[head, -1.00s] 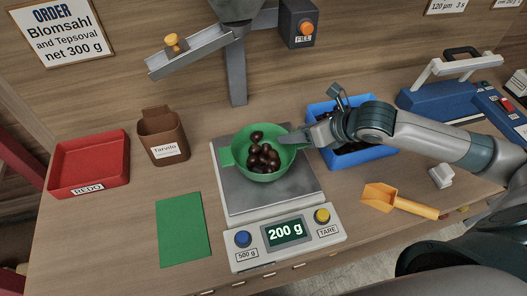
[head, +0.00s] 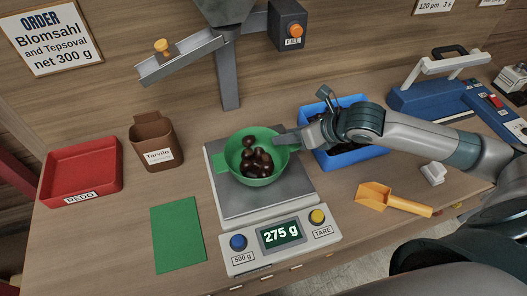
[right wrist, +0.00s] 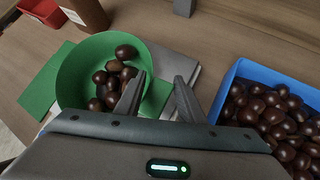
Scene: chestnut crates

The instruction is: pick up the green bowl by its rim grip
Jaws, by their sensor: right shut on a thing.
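The green bowl (head: 233,156) stands on the plate of the scale (head: 230,200) and holds several dark chestnuts (head: 257,163). My right gripper is shut on that grip. I cannot tell any gap between bowl and plate. The scale display (head: 281,235) reads 275 g. My left gripper is not in view.
A blue crate of chestnuts (head: 372,154) stands right of the scale, under my right arm. A chute (head: 185,57) hangs behind the bowl. An orange scoop (head: 400,203) lies at right, a green mat (head: 178,238) at left. A brown holder (head: 155,140) and red tray (head: 60,183) stand further left.

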